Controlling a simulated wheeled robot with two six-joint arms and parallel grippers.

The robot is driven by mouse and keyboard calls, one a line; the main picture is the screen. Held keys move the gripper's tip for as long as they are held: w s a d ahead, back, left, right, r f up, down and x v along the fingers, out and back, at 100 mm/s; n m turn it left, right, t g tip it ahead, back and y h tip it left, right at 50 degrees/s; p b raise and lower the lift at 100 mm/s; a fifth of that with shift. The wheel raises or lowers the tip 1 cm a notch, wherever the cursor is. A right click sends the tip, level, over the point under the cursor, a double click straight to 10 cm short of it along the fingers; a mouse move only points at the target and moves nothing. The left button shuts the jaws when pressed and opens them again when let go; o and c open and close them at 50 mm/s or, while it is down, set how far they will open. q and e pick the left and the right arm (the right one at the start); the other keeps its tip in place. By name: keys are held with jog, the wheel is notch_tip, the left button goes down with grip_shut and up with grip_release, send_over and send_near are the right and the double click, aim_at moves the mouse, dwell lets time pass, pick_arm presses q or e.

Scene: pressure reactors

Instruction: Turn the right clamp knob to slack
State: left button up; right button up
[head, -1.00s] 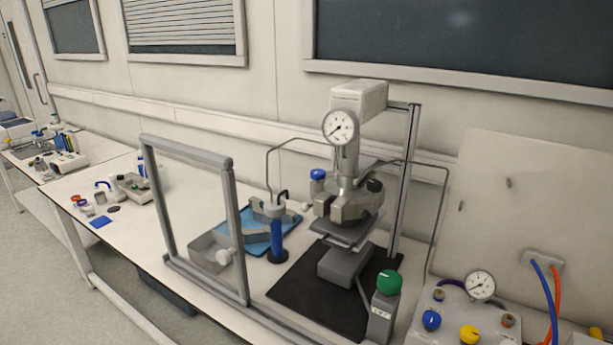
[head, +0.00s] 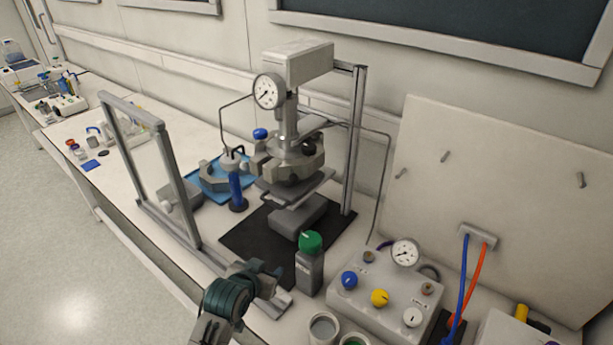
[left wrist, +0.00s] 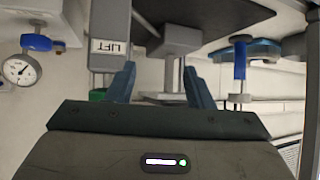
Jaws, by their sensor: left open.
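The reactor's clamp collar (head: 290,165) is a grey split ring around the vessel below the pressure gauge. A dark knob (head: 309,148) shows at its right side, partly hidden behind the vessel head; I cannot read its setting. A lighter knob (head: 246,167) sits at its left. My left gripper (head: 279,288) is in front of the stand, low over the bench edge, left of the green-knobbed lift post (head: 310,265), well away from the collar. In the left wrist view its two fingers (left wrist: 158,84) are apart with nothing between them. My right gripper is not in view.
The control box (head: 375,290) with blue, yellow and white knobs stands at the right, with cups (head: 323,327) in front. A grey shield frame (head: 180,195) stands at the left. A blue tray (head: 215,180) with clamp parts lies behind it. A black mat (head: 245,240) is partly bare.

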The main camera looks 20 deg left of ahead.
pick_arm(q)
jog(key=w+d+r+t, duration=0.1)
jog(key=w+r+t, duration=0.2)
jog(key=w+r, duration=0.5)
jog(key=t+p, duration=0.1)
jog(key=t, duration=0.3)
send_near(306, 151)
jog(key=w, duration=0.2)
jog(key=shift+h, duration=0.4)
jog(key=w+p, duration=0.4)
jog(key=w, duration=0.5)
jog(key=shift+w+d, duration=0.1)
jog(key=shift+w, duration=0.25)
jog(key=shift+w+f, duration=0.1)
jog(key=shift+w, duration=0.1)
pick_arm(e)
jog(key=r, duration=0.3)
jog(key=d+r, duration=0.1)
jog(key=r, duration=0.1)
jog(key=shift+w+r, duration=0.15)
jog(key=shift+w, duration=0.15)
pick_arm(q)
jog(key=c, duration=0.7)
jog(key=shift+o, duration=0.2)
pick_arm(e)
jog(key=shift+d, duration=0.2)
